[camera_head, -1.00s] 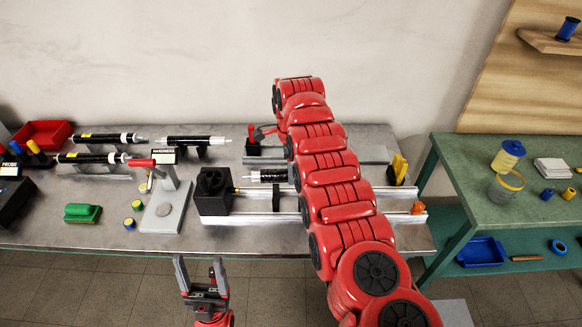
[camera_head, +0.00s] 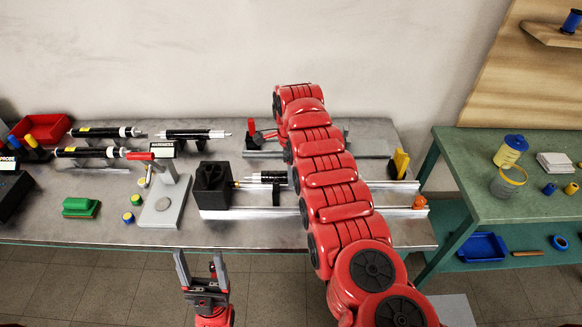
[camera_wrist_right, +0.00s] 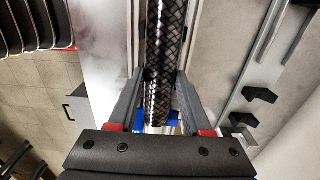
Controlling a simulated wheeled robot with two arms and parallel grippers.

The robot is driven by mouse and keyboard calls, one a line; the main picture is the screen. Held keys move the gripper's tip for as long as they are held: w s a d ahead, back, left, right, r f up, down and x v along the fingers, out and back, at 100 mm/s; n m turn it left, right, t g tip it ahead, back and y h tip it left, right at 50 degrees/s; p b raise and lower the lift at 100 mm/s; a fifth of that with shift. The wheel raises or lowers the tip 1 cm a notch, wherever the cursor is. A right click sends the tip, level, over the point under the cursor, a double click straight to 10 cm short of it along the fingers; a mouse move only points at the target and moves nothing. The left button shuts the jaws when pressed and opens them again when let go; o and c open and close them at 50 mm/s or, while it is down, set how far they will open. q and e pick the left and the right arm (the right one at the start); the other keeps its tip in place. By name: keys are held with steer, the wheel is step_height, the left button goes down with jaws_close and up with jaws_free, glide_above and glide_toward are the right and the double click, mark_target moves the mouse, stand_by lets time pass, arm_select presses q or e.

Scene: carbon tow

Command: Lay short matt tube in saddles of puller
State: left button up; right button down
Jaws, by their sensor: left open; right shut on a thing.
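The puller has a black block (camera_head: 213,188) at its left end and pale rails (camera_head: 330,211) running right along the bench. A short black tube (camera_head: 268,177) lies level over the rails, just right of the block; my right arm covers its right end. In the right wrist view a dark woven tube (camera_wrist_right: 166,45) runs between the fingers of my right gripper (camera_wrist_right: 160,85), which is shut on it. I cannot tell whether it rests in the saddles. My right gripper is hidden in the head view. My left gripper (camera_head: 200,268) is open and empty before the bench.
Black tubes (camera_head: 100,132) with white ends lie on stands at the back left. A red tray (camera_head: 42,131) and green block (camera_head: 80,207) are farther left. A green table (camera_head: 500,180) stands right.

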steer(key=shift+w+f, duration=0.1)
steer(key=shift+f, duration=0.85)
steer(key=shift+f+b, duration=0.45)
steer(key=shift+b, duration=0.15)
steer(key=shift+c, duration=1.3)
jaws_free()
step_height(320, 180, up, 10)
steer(key=shift+d+f+b, duration=0.1)
steer(key=shift+b, duration=0.6)
step_height(320, 180, up, 8)
steer(key=p, duration=0.6)
steer(key=shift+f, duration=0.2)
